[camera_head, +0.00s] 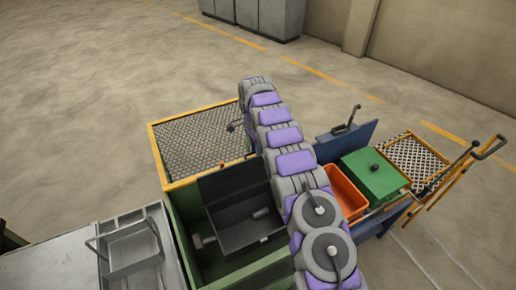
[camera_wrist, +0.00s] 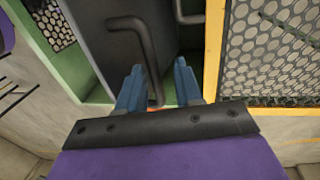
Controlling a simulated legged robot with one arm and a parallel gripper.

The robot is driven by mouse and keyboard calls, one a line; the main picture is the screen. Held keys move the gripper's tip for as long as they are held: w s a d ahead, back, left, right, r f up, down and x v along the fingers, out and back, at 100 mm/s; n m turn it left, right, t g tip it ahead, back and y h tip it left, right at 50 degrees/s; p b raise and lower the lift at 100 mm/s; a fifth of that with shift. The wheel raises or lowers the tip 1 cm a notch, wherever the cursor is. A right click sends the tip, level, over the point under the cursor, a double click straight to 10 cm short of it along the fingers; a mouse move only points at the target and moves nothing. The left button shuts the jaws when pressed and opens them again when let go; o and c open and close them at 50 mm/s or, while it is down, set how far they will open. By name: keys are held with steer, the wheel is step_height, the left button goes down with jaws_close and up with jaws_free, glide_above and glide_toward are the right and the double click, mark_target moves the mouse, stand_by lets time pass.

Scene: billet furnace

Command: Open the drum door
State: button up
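In the wrist view, a dark grey panel (camera_wrist: 98,40), which looks like the drum door, stands inside a green frame. A black bar handle (camera_wrist: 146,52) bends out from it. My gripper (camera_wrist: 158,84) has its two blue fingers apart, with the lower end of the handle between them; I cannot tell whether they touch it. In the head view, the green machine housing (camera_head: 188,238) holds a dark open-topped drum or box (camera_head: 240,212) with a dark flap standing at its back. My purple and grey arm crosses over it; my gripper cannot be made out there.
A yellow-framed mesh panel (camera_head: 205,142) adjoins the machine's far side. A second dark handle (camera_wrist: 190,14) shows in the wrist view. Right of my arm are an orange bin (camera_head: 340,192), a green lidded box (camera_head: 374,172) and a yellow cart (camera_head: 440,180).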

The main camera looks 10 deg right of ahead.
steer(key=shift+d+r, duration=0.2)
steer(key=shift+d, duration=0.2)
steer(key=shift+d+r, duration=0.1)
steer(key=shift+r, duration=0.15)
steer(key=shift+w+a+r+p, duration=0.2)
steer(key=shift+w+r+p, duration=0.05)
steer(key=shift+r+p, duration=0.8)
steer(key=shift+w+a+r+p, duration=0.2)
steer(key=shift+r+p, duration=0.6)
steer(key=shift+r, duration=0.35)
steer(key=shift+w+a+r+p, duration=0.2)
steer(key=shift+w+r+p, duration=0.05)
steer(key=shift+r+p, duration=0.8)
steer(key=shift+a, duration=0.1)
